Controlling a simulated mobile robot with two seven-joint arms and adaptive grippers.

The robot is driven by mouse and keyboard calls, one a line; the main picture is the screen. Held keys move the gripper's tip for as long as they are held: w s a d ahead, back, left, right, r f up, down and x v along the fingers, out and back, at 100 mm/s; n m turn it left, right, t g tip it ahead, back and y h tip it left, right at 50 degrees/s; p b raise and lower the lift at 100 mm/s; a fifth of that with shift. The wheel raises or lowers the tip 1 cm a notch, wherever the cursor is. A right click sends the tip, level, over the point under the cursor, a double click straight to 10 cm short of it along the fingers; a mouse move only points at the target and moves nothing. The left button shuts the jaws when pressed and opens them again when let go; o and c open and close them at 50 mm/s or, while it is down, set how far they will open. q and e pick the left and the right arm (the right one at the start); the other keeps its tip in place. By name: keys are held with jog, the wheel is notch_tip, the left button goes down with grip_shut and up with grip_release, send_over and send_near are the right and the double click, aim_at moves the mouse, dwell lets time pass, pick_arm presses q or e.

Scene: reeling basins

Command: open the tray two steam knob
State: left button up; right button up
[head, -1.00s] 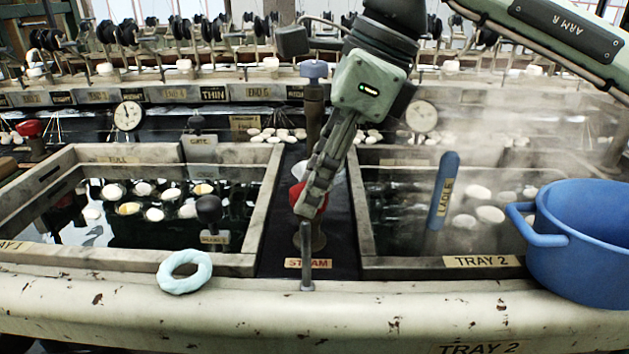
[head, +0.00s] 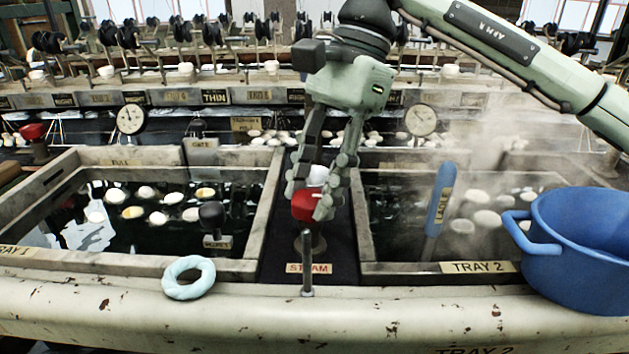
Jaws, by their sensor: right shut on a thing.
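The red steam knob (head: 305,207) stands on a short post between the two trays, behind the STEAM label (head: 309,268). My right gripper (head: 310,203) reaches down from above with one finger on each side of the knob and is shut on it. The fingers hide parts of the knob's sides. Tray two (head: 480,267) lies to the right, with steam over its dark water and pale cocoons in it. My left gripper is not in view.
A blue pot (head: 575,250) stands at the right front corner, and a blue ladle handle (head: 440,200) rises from tray two. A pale blue ring (head: 188,278) lies on the front ledge. A small metal post (head: 307,265) stands in front of the knob. Tray one (head: 130,262) is at left.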

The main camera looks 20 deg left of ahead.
dwell(0.4)
jog(key=o, duration=1.2)
jog(key=shift+c, duration=0.2)
jog(key=shift+r, duration=0.1)
jog(key=v, duration=1.2)
jog(key=shift+a, duration=0.2)
